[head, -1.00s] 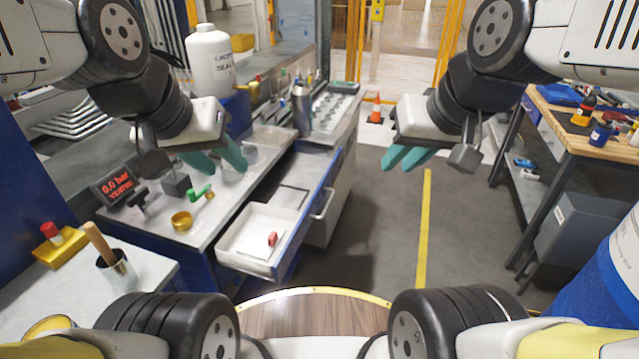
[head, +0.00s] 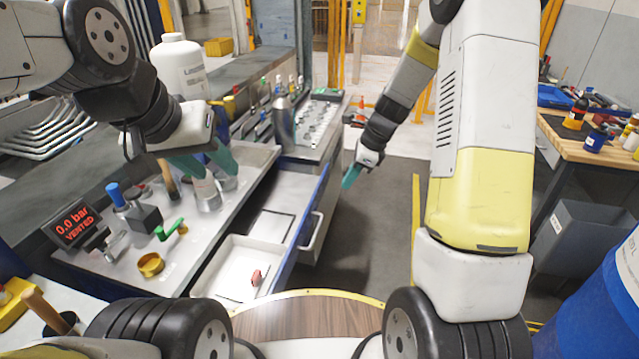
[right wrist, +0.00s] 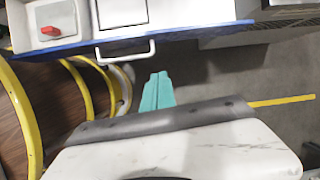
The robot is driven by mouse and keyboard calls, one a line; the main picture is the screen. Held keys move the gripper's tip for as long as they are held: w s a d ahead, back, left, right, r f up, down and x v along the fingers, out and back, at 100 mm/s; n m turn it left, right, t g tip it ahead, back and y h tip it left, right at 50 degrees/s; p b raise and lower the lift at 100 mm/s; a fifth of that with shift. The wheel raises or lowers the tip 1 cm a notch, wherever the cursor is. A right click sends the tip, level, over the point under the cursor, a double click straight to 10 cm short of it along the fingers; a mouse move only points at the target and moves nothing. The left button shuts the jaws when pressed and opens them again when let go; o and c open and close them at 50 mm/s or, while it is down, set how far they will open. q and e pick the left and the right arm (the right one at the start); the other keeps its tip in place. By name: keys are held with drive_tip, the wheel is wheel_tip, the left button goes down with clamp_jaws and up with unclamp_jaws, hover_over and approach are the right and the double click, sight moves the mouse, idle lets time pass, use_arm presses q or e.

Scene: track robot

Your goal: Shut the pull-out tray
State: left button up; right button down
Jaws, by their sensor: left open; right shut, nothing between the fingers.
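The pull-out tray (head: 236,262) is a white-lined drawer with a blue front and a pale bar handle (head: 314,232). It stands pulled out from the bench, toward the aisle. In the right wrist view the blue front (right wrist: 190,37) crosses the top and the handle (right wrist: 125,55) sticks out from it. My right gripper (head: 348,180) is shut and empty, out in the aisle beyond the handle, on the outer side of the front. Its teal fingers (right wrist: 157,88) appear apart from the front. My left gripper (head: 208,172) is open above the bench top.
A small red item (head: 256,277) lies in the tray. The bench top (head: 190,245) holds a brass ring (head: 150,264), a green-handled part (head: 168,231), metal cylinders and a gauge display (head: 74,223). The aisle floor (head: 375,240) right of the tray is clear. A wooden workbench (head: 590,140) stands at right.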

drive_tip(key=w+a+f, duration=0.1)
drive_tip(key=a+f, duration=0.2)
drive_tip(key=f, duration=0.2)
drive_tip(key=w+a+f+m, duration=0.1)
drive_tip(key=w+a+f, duration=0.1)
drive_tip(key=a+f, duration=0.2)
drive_tip(key=shift+w+f, duration=0.3)
drive_tip(key=shift+f, duration=0.95)
drive_tip(key=shift+a, duration=0.15)
approach(256, 203)
drive_tip(key=x, duration=0.4)
drive_tip(key=shift+d+f, duration=0.25)
drive_tip(key=shift+f, duration=0.15)
drive_tip(key=shift+a, duration=0.3)
